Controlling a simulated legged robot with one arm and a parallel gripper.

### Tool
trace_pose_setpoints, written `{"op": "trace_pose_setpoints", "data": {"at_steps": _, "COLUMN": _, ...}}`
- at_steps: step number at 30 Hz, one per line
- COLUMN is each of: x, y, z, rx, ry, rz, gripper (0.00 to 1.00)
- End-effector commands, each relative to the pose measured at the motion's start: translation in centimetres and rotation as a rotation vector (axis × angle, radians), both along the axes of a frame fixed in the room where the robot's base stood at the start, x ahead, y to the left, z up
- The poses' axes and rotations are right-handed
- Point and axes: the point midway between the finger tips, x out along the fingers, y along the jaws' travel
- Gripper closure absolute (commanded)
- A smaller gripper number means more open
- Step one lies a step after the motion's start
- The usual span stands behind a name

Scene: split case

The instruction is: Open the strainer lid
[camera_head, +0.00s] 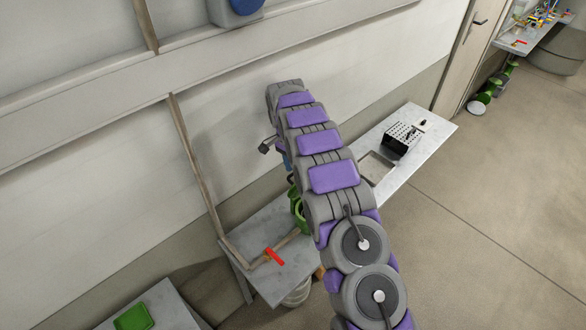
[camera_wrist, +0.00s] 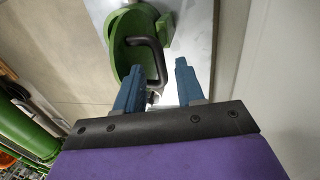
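The green strainer (camera_wrist: 122,28) shows at the top of the wrist view, with a curved black handle (camera_wrist: 152,46) across its upper face. I cannot tell clearly where its lid ends and its body begins. My gripper (camera_wrist: 158,68) is open, with two blue fingers apart. The handle's bend appears between the fingertips, closer to the left finger; no grip on it shows, and I cannot tell whether they touch. In the head view the strainer (camera_head: 299,212) is mostly hidden behind my arm, and the gripper is largely hidden too.
A pipe with a red valve handle (camera_head: 274,256) runs over the near grey table (camera_head: 285,280). A black perforated box (camera_head: 401,138) stands on the table behind my arm. The wall is close on the left; open floor (camera_head: 480,220) lies right.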

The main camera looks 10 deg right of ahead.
Motion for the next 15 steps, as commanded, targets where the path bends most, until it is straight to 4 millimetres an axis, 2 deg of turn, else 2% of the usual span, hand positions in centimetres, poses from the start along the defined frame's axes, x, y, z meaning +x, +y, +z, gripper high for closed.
{"op": "trace_pose_setpoints", "data": {"at_steps": 3, "x": 0.1, "y": 0.1, "z": 2.0, "rx": 0.000, "ry": -0.004, "rz": 0.000, "gripper": 0.62}}
{"op": "trace_pose_setpoints", "data": {"at_steps": 15, "x": -2.5, "y": -0.1, "z": 2.1, "rx": 0.000, "ry": -0.002, "rz": 0.000, "gripper": 0.62}}
